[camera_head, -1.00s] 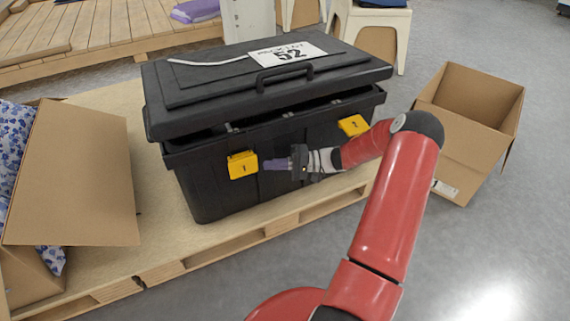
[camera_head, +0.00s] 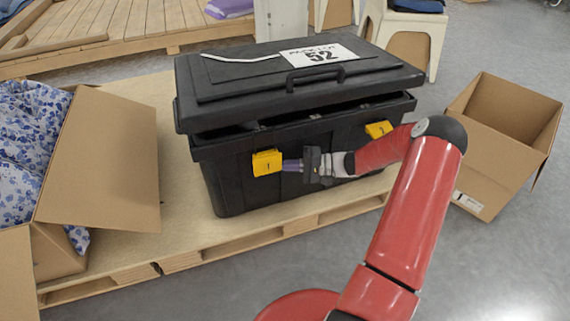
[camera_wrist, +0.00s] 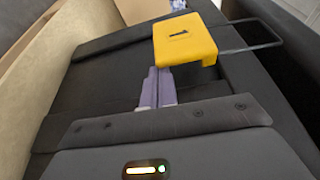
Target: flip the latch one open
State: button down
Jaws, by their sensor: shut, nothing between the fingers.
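The black toolbox (camera_head: 240,186) stands on the pallet, its lid (camera_head: 300,85) slightly raised, with a gap along the front. The yellow latch marked 1 (camera_head: 266,162) is on the left of its front face. In the wrist view this latch (camera_wrist: 184,40) stands out from the box, with a thin metal loop (camera_wrist: 255,38) beside it. My gripper (camera_head: 292,165) is shut and empty, its purple fingertips (camera_wrist: 157,86) just beside or under the latch's edge. I cannot tell whether they touch it. The second yellow latch (camera_head: 378,129) is to the right, partly behind my arm.
An open cardboard box (camera_head: 105,160) with blue-flowered cloth (camera_head: 30,135) stands on the left of the pallet (camera_head: 285,222). Another open cardboard box (camera_head: 500,150) stands on the floor at the right.

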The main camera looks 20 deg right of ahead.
jog(key=shift+s+r, duration=0.1)
jog(key=s+m+p, duration=0.1)
jog(key=m+p, duration=0.1)
jog(key=s+r+m+g+h+p, duration=0.1)
jog(key=m+p, duration=0.1)
jog(key=s+r+m+g+p, duration=0.1)
jog(key=m+p, duration=0.1)
jog(key=s+r+m+g+h+p, duration=0.1)
jog(key=m+p, duration=0.1)
jog(key=p, duration=0.1)
jog(key=s+r+m+g+p, duration=0.1)
jog(key=r+m+p, duration=0.1)
jog(key=m, duration=0.1)
jog(key=shift+s+p, duration=0.1)
jog(key=shift+p, duration=0.2)
jog(key=shift+r, duration=0.1)
dwell(0.5)
dwell(0.4)
